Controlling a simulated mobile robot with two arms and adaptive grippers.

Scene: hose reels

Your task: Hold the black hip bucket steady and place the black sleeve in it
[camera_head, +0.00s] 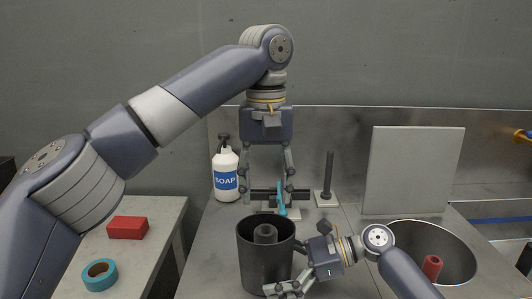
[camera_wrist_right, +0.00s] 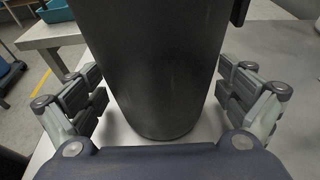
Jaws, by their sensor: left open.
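The black hip bucket (camera_head: 252,262) stands upright on the metal counter. A dark grey cylinder (camera_head: 265,233), which looks like the black sleeve, stands inside it with its top near the rim. My left gripper (camera_head: 268,200) hangs pointing down behind the bucket, open, with no sleeve between its fingers. My right gripper (camera_head: 290,268) is low at the bucket's right side. In the right wrist view its open fingers (camera_wrist_right: 163,98) lie on both sides of the bucket (camera_wrist_right: 160,60), with a small gap on each side.
A soap bottle (camera_head: 226,175) and an upright black peg (camera_head: 328,178) stand behind the bucket. A teal tool (camera_head: 282,200) is near my left fingers. A basin (camera_head: 400,231) at right holds a red sleeve (camera_head: 432,267). A side table holds a red block (camera_head: 128,227) and teal tape (camera_head: 99,274).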

